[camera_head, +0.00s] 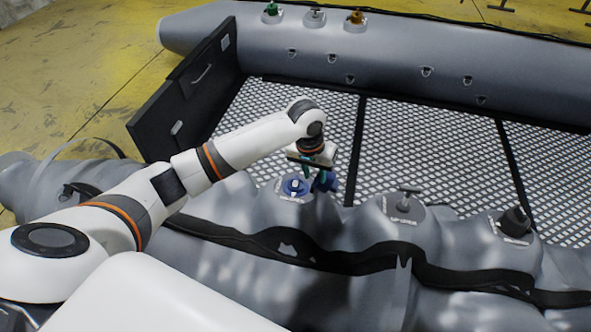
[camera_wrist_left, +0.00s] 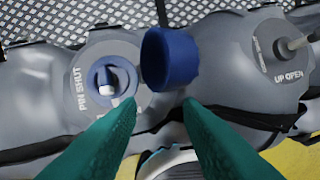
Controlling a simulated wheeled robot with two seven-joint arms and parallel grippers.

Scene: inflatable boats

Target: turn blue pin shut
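The blue pin (camera_wrist_left: 108,80) sits in a round grey valve with a blue ring, on the near grey tube; "PIN SHUT" is printed on its plate. The valve also shows in the head view (camera_head: 294,187). A dark blue cap (camera_wrist_left: 170,57) stands beside the valve; whether it is attached is unclear. My left gripper (camera_wrist_left: 159,102) has its two teal fingers apart with nothing between the tips. In the head view the gripper (camera_head: 316,174) is just above and beside the valve, partly hiding the cap. My right gripper is not in view.
A grey valve (camera_head: 407,200), marked "UP OPEN" in the wrist view (camera_wrist_left: 285,50), and a black-capped valve (camera_head: 515,222) stand to the right. Green (camera_head: 271,9), grey (camera_head: 315,17) and orange (camera_head: 355,18) valves are on the far tube. A black board (camera_head: 185,90) stands at left.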

